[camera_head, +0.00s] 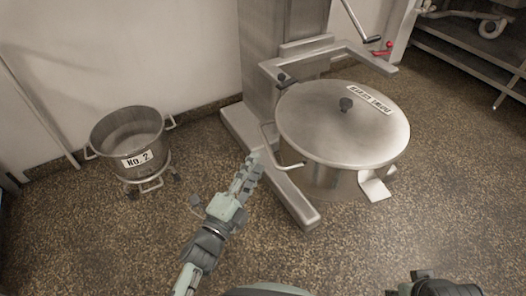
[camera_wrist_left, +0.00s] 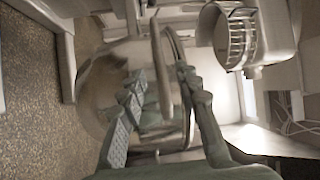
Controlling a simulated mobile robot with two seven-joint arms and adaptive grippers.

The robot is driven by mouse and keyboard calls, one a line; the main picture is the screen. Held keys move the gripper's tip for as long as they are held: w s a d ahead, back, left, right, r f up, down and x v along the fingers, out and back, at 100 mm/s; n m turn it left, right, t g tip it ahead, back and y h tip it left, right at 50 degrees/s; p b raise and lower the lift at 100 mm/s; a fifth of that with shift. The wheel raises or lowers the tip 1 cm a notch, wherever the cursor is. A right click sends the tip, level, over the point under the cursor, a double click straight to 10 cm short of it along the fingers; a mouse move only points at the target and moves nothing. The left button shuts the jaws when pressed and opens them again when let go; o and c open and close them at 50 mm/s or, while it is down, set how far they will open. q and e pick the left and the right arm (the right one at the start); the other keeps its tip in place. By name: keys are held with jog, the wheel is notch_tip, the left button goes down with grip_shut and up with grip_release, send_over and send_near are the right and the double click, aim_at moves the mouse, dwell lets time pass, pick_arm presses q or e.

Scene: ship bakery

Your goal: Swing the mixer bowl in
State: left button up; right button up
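The large steel mixer bowl (camera_head: 335,182) stands in front of the mixer column (camera_head: 272,45), under a round lid (camera_head: 330,125) with a dark knob and a printed label. A bent rod handle (camera_head: 289,165) sticks out from its left side. My left gripper (camera_head: 252,168) is just left of this handle in the head view. In the left wrist view its two fingers (camera_wrist_left: 158,95) are apart, with a rounded metal bar (camera_wrist_left: 161,62) showing between them; I cannot tell whether they touch it. My right gripper (camera_head: 437,287) is partly cut off at the bottom edge.
A smaller bowl marked No. 2 (camera_head: 127,128) stands on a wheeled dolly at the left. The mixer's foot (camera_head: 290,198) runs along the floor beside the large bowl. A red-knobbed lever (camera_head: 383,50) is behind it. Shelving (camera_head: 470,45) stands at the far right. The front floor is clear.

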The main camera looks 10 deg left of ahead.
pick_arm(q)
jog(key=shift+v, duration=2.25)
